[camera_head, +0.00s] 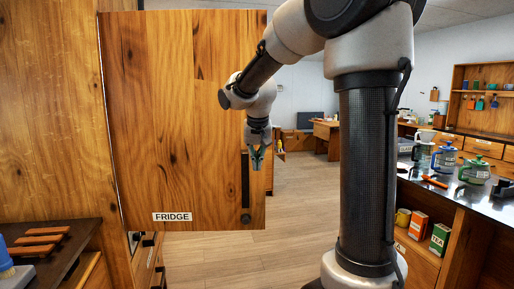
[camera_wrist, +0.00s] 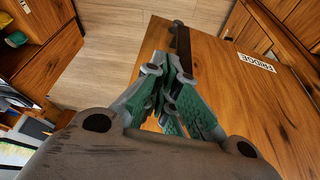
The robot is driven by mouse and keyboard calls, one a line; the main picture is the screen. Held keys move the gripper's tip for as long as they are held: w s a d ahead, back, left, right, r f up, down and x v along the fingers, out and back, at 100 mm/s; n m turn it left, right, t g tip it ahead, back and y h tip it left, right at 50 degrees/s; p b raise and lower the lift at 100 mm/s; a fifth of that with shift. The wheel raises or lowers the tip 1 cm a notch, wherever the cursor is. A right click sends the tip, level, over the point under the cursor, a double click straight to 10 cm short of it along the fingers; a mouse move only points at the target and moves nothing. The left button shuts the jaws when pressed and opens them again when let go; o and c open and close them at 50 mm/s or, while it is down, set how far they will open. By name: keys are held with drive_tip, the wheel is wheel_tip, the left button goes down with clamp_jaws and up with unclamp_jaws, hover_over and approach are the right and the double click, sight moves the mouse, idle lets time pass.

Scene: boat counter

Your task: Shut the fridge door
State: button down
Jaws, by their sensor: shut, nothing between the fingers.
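The fridge door (camera_head: 185,110) is a wooden panel with a "FRIDGE" label and a dark vertical handle (camera_head: 245,180) near its right edge. The door appears to stand open, swung out from the wooden cabinet at the left. My gripper (camera_head: 257,162) hangs in front of the door's right side, close to the top of the handle. In the wrist view my gripper (camera_wrist: 172,82) has its fingers together and empty, over the door face (camera_wrist: 230,95), with the handle (camera_wrist: 180,45) just beyond the fingertips. I cannot tell whether the fingers touch the door. The fridge interior is hidden.
Wooden floor (camera_head: 300,200) is clear to the right of the door. A counter (camera_head: 470,185) with jugs stands at the right, with boxes on a shelf below. A dark surface (camera_head: 70,240) with wooden-handled items lies at lower left, beside drawers.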

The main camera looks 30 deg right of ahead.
drive_tip(key=shift+w+d+f, duration=0.1)
drive_tip(key=shift+w+d, duration=0.2)
drive_tip(key=shift+w, duration=0.3)
drive_tip(key=shift+w+d+f, duration=0.1)
drive_tip(key=shift+w+d, duration=0.2)
drive_tip(key=shift+w, duration=0.35)
drive_tip(key=shift+w+d, duration=0.3)
drive_tip(key=shift+w, duration=0.3)
drive_tip(key=shift+w, duration=0.1)
